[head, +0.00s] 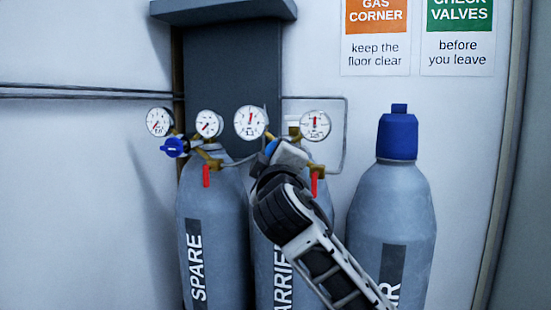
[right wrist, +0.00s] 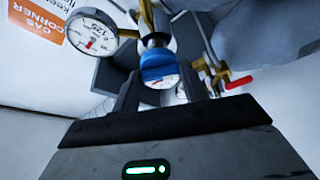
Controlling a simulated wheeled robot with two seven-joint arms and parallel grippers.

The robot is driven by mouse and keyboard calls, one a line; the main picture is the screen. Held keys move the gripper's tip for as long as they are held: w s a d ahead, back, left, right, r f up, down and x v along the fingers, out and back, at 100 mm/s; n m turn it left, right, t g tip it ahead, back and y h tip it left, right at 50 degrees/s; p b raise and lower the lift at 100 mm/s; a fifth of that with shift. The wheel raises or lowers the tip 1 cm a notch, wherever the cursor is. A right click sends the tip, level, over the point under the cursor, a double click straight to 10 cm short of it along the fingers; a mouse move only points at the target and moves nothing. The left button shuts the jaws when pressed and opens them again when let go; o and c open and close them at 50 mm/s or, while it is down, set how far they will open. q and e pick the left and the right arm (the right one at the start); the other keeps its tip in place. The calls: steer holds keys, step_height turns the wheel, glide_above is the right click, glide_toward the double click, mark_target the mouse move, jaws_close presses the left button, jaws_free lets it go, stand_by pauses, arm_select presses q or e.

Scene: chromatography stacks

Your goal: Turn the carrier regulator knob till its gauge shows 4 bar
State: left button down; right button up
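The carrier cylinder (head: 265,265) stands in the middle of the head view, partly covered by my right arm. Its regulator has two white gauges, a left one (head: 251,122) and a right one (head: 315,125). Both needles point roughly upward; the scale numbers are too small to read. In the right wrist view the blue regulator knob (right wrist: 158,66) sits between my right gripper's fingers (right wrist: 159,84), which appear to meet its sides. In the head view my right gripper (head: 275,150) hides most of this knob. My left gripper is not in view.
The spare cylinder (head: 213,230) stands to the left, with its own blue knob (head: 175,147) and gauges. A blue-capped cylinder (head: 392,215) stands to the right. Red levers (head: 206,176) hang below the regulators. Thin pipes (head: 90,92) run along the wall.

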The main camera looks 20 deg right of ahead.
arm_select(q)
steer(key=b, duration=0.2)
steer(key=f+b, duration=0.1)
steer(key=b, duration=0.1)
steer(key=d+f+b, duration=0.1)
steer(key=b, duration=0.1)
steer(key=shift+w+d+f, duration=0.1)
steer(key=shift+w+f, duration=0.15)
arm_select(e)
steer(key=m+h, duration=0.1)
steer(key=m, duration=0.1)
steer(key=m+h, duration=0.1)
steer(key=m, duration=0.2)
steer(key=shift+w+a+f+t+h, duration=0.1)
steer(key=shift+f+t+h, duration=0.05)
steer(key=shift+t+h, duration=0.15)
steer(key=o, duration=1)
arm_select(q)
steer(key=b, duration=0.2)
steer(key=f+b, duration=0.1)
steer(key=b, duration=0.1)
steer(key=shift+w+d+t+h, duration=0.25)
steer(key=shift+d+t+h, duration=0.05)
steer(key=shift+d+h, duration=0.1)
arm_select(e)
steer(key=v, duration=1.6)
